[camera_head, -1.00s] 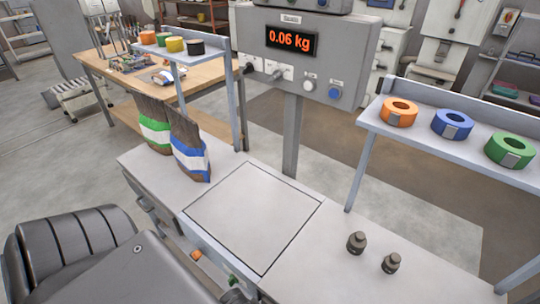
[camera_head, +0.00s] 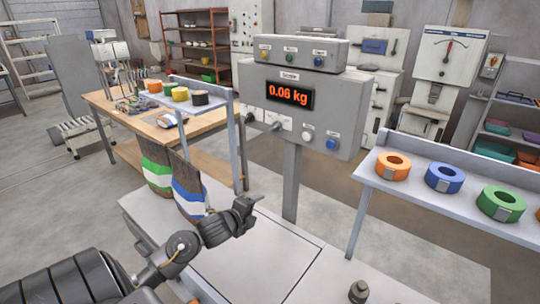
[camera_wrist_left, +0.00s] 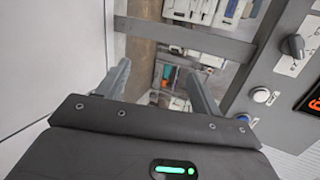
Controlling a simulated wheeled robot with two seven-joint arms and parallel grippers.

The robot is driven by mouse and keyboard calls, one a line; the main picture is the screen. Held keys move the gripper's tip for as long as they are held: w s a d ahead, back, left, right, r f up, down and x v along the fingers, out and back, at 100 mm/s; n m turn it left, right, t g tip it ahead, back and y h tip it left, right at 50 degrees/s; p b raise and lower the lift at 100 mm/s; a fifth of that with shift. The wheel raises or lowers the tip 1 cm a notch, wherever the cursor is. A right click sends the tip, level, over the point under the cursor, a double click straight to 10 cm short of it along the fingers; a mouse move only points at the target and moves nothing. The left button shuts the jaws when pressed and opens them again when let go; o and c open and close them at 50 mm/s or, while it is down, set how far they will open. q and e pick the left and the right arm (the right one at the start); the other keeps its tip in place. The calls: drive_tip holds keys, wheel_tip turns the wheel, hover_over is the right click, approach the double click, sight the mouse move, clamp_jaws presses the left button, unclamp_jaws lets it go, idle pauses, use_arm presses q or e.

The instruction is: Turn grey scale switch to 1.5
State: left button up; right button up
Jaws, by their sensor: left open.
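The grey scale box (camera_head: 318,115) stands on a post and its red display (camera_head: 290,94) reads 0.06 kg. A grey switch knob (camera_head: 273,126) sits on a white plate at the box's lower left, with a darker knob (camera_head: 249,117) left of it. The setting marks are too small to read. My left gripper (camera_head: 252,201) is in front of and below the box, apart from it. In the left wrist view its fingers (camera_wrist_left: 158,76) are spread and empty, and a dark knob (camera_wrist_left: 293,46) shows to the right. My right gripper is not in view.
White and blue buttons (camera_head: 331,143) sit right of the knobs. Green- and blue-banded bags (camera_head: 187,190) stand behind my left arm. A shelf with tape rolls (camera_head: 445,178) is at right, and a weight (camera_head: 359,291) lies at the lower right. The bench plate (camera_head: 262,262) is clear.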

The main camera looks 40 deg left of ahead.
use_arm(q)
drive_tip(key=w+a+r+m+t, duration=0.2)
drive_tip(key=w+a+r+m, duration=0.1)
drive_tip(key=r, duration=0.3)
drive_tip(key=w+a+r+m+t, duration=0.1)
drive_tip(key=w+a+r+m, duration=0.15)
drive_tip(key=r, duration=0.45)
drive_tip(key=m+t+h, duration=0.2)
drive_tip(key=m, duration=0.3)
approach(275, 124)
drive_tip(key=shift+n, duration=0.25)
drive_tip(key=w+p, duration=0.4)
drive_tip(key=w, duration=0.1)
drive_tip(key=shift+w+d, duration=0.1)
drive_tip(key=shift+w, duration=0.2)
drive_tip(key=shift+w+f, duration=0.1)
drive_tip(key=shift+w, duration=0.6)
drive_tip(key=shift+c, duration=0.3)
drive_tip(key=c, duration=0.9)
